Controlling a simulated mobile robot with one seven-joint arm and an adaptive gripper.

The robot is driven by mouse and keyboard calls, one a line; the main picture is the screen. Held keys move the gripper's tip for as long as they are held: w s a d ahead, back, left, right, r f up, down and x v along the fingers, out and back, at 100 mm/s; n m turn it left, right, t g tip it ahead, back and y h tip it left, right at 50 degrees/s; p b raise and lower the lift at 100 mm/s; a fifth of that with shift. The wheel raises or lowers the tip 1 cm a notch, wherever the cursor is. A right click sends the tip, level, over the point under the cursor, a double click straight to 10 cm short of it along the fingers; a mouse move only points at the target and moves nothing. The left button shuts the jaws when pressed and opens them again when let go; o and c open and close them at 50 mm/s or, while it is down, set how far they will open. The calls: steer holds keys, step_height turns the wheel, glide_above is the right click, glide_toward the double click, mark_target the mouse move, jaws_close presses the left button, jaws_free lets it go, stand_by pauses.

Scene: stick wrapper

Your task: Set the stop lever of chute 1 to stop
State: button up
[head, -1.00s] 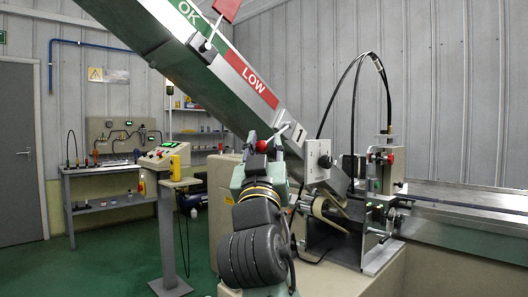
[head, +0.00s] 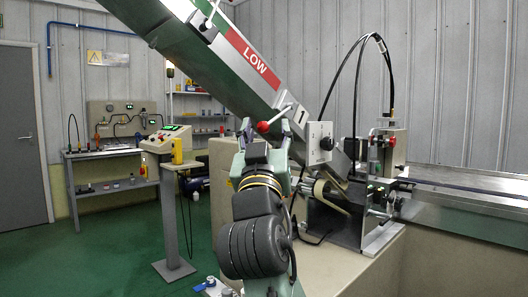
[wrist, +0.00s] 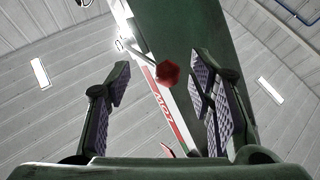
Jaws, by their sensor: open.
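The stop lever (head: 275,118) is a thin metal rod with a red ball knob (head: 262,127). It sits by the plate marked 1 (head: 300,116) at the lower end of the sloping green and grey chute (head: 215,68). The rod slants down and left from its pivot. My gripper (head: 262,136) is open around the knob's place in the head view. In the wrist view the knob (wrist: 167,73) shows between the two spread fingers, with clear gaps on both sides. I cannot tell how deep the knob lies between them.
A grey box with a black knob (head: 320,143) is just right of the lever. A machine with black hoses (head: 382,150) stands further right beside a metal bench (head: 470,200). A control panel on a post (head: 167,138) stands left.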

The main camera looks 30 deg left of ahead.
steer(key=v, duration=1)
steer(key=shift+s, duration=0.15)
steer(key=shift+f, duration=0.1)
